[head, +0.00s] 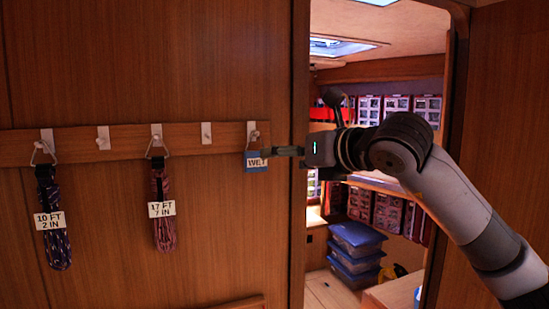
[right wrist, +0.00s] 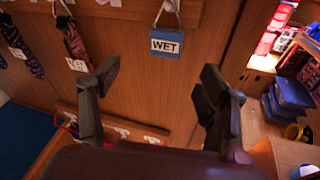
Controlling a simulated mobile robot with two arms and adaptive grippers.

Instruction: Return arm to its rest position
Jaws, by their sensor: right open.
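My right gripper (head: 284,151) reaches in from the right in the head view, its fingers pointing left at the blue WET tag (head: 257,162). In the right wrist view my right gripper (right wrist: 160,85) is open, with nothing between its fingers. The WET tag (right wrist: 167,43) hangs from a wall hook beyond the fingertips, and bare wood shows between the fingers. In the head view the fingertips overlap or nearly meet the tag's right edge; I cannot tell from there whether they touch. My left gripper is not in view.
A hook rail (head: 80,146) crosses the wood wall. A dark coiled line (head: 53,245) and a red coiled line (head: 163,185) hang from it with length labels. A doorway at the right opens on stacked blue bins (head: 356,248).

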